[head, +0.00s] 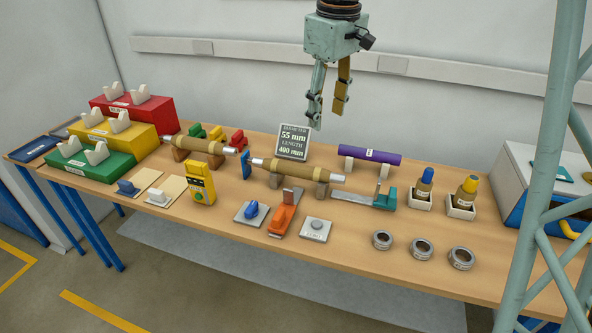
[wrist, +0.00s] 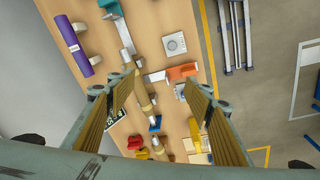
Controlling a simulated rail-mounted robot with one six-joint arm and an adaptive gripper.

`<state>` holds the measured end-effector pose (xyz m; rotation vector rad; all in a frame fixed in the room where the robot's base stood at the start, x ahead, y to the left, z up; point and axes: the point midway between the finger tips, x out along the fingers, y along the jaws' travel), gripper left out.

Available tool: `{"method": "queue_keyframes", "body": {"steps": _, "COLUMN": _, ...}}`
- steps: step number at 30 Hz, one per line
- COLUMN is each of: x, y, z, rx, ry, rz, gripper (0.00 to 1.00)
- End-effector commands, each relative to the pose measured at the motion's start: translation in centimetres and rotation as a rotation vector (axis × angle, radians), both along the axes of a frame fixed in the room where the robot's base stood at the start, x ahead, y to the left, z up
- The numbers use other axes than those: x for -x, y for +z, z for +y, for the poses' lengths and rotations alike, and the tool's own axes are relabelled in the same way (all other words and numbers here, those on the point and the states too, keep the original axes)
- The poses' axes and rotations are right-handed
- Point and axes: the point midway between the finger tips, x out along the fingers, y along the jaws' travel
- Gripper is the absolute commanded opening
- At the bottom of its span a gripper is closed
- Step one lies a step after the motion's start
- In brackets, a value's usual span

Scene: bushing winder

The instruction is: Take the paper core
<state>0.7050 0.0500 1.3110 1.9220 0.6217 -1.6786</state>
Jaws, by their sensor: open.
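Two brown paper-like tubes with pale ends rest on supports on the wooden bench: one in the middle (head: 297,170), one further left (head: 205,146). A purple tube (head: 369,155) with a white label lies on two white blocks at the back right; it also shows at upper left in the wrist view (wrist: 75,45). I cannot tell by a label which is the paper core. My gripper (head: 328,108) hangs open and empty above the bench, behind the middle tube. In the wrist view its fingers (wrist: 165,92) are spread, and the middle tube (wrist: 143,95) shows partly between them.
A sign (head: 293,142) reading 55 mm and 400 mm stands behind the middle tube. Red (head: 133,112), yellow and green stands fill the left end. An orange tool (head: 285,215), metal rings (head: 422,249) and two bottles sit toward the front and right. Pale lattice steelwork crosses the right.

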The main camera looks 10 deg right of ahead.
Motion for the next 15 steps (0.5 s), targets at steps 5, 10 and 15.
{"method": "queue_keyframes", "body": {"steps": 5, "x": -3.1, "y": -1.7, "z": 0.6, "rx": 0.007, "ry": 0.051, "rz": 0.017, "gripper": 0.47}}
{"method": "queue_keyframes", "body": {"steps": 10, "x": -5.8, "y": -3.4, "z": 1.2, "rx": 0.012, "ry": 0.099, "rz": 0.031, "gripper": 0.47}}
{"method": "queue_keyframes", "body": {"steps": 15, "x": -8.5, "y": -5.3, "z": 1.8, "rx": 0.017, "ry": 0.145, "rz": 0.045, "gripper": 0.47}}
